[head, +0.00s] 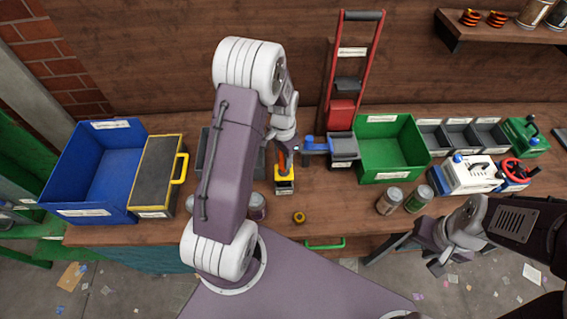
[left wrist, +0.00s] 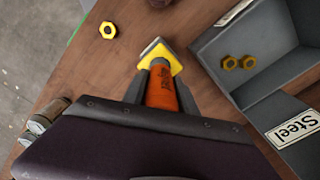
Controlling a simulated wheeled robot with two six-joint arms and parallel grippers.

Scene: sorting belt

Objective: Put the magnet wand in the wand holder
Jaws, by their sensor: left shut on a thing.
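The magnet wand (head: 283,160) has an orange handle. My left gripper (head: 284,149) is shut on it, and the orange handle (left wrist: 163,90) shows between the fingers (left wrist: 160,97) in the left wrist view. The wand holder (head: 284,184) is a small yellow-rimmed box with a pale label, standing on the bench directly under the wand. In the left wrist view the yellow holder (left wrist: 158,52) is at the wand's far end. I cannot tell whether that end is inside the holder or just above it. My right gripper (head: 440,255) is at the lower right, away from the holder; its fingers are unclear.
A grey bin labelled Steel (left wrist: 222,42) with brass nuts is beside the holder. A loose nut (head: 299,217) lies in front. A green bin (head: 380,177), blue bin (head: 80,212) and cans (head: 390,201) stand on the bench. A blue-topped piece (head: 314,147) is right of the wand.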

